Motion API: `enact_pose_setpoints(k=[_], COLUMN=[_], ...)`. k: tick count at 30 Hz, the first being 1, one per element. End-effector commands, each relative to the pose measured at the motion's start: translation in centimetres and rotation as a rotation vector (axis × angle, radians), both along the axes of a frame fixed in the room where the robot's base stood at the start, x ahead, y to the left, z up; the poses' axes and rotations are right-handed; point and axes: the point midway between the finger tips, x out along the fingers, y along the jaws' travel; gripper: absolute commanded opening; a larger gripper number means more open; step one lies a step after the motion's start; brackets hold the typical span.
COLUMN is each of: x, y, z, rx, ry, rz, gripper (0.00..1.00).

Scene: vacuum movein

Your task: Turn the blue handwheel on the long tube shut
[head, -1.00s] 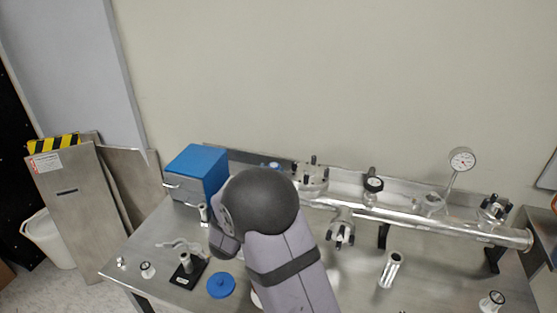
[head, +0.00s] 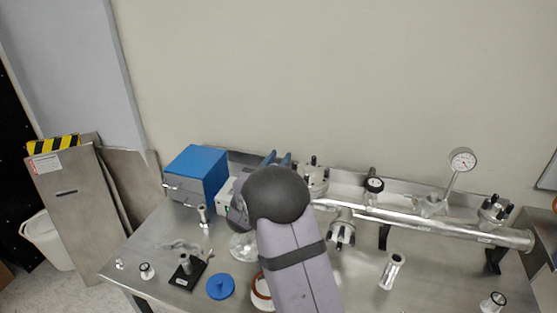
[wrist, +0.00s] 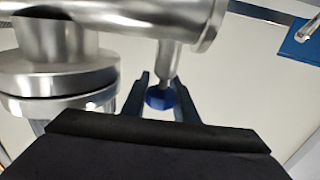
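The long tube (head: 440,228) lies across the back of the steel bench, and its left end is hidden behind my arm. In the wrist view the tube (wrist: 120,15) crosses the top, with a short metal stem hanging below it in the picture. The small blue handwheel (wrist: 160,97) sits at the end of that stem. My gripper (wrist: 162,88) is open, with one dark finger on either side of the handwheel and little gap at each side; contact cannot be told.
A blue box (head: 197,172) stands left of my arm. A black-knobbed valve (head: 374,185), a dial gauge (head: 462,160) and several flanged ports rise along the tube. A blue disc (head: 220,286) and loose fittings lie on the front of the bench.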

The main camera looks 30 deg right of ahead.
Motion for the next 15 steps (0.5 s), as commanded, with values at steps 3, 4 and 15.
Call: enact_pose_setpoints(k=[3, 4, 15], x=[0.00, -0.01, -0.13], y=[0.03, 0.04, -0.05], z=[-0.02, -0.02, 0.01], rx=[0.000, 0.000, 0.001], ry=[0.000, 0.000, 0.000], rz=[0.000, 0.000, -0.067], gripper=[0.04, 0.04, 0.04])
